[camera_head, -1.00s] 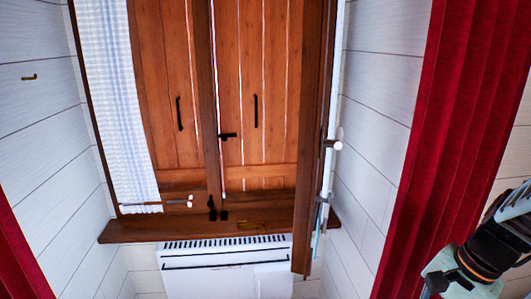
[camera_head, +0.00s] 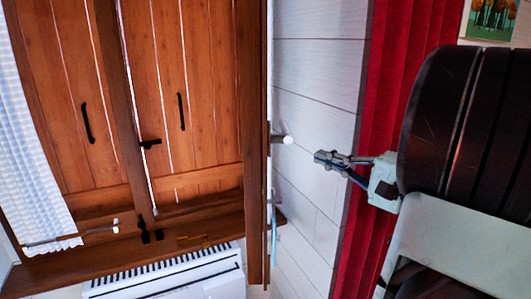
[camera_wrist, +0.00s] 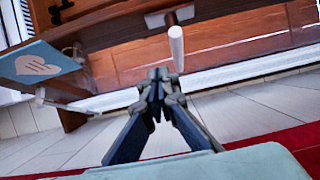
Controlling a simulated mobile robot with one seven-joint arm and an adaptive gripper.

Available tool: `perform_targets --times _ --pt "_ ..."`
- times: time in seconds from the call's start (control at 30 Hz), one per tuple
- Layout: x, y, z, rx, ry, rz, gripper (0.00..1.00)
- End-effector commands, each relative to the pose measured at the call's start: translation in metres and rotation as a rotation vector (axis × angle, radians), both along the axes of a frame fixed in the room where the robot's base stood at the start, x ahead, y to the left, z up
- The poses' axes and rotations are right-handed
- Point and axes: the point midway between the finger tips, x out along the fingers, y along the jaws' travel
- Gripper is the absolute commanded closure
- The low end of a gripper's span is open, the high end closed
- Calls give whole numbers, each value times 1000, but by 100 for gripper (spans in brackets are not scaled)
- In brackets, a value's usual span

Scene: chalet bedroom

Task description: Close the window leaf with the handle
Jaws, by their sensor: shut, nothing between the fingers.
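The window leaf (camera_head: 256,200) stands swung open, seen nearly edge-on as a brown wooden frame in the head view. Its white handle (camera_head: 282,139) sticks out from the leaf to the right. In the wrist view the handle (camera_wrist: 176,48) is a white cylinder, just beyond and slightly right of my fingertips. My gripper (camera_head: 318,157) is right of the handle and a little lower in the head view, with a gap between them. In the wrist view my gripper (camera_wrist: 158,75) has its fingers together, with nothing between them.
Closed wooden shutters (camera_head: 180,60) stand behind the window opening. A white heater (camera_head: 165,280) sits below the sill (camera_head: 60,268). A red curtain (camera_head: 387,80) hangs behind my arm.

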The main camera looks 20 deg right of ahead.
Motion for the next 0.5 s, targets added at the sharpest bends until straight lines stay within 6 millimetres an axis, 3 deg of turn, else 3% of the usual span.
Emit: perform_targets --times 0.17,0.5 --pt "20 9 2 0 0 3 100" --pt "87 38 2 2 3 5 100"
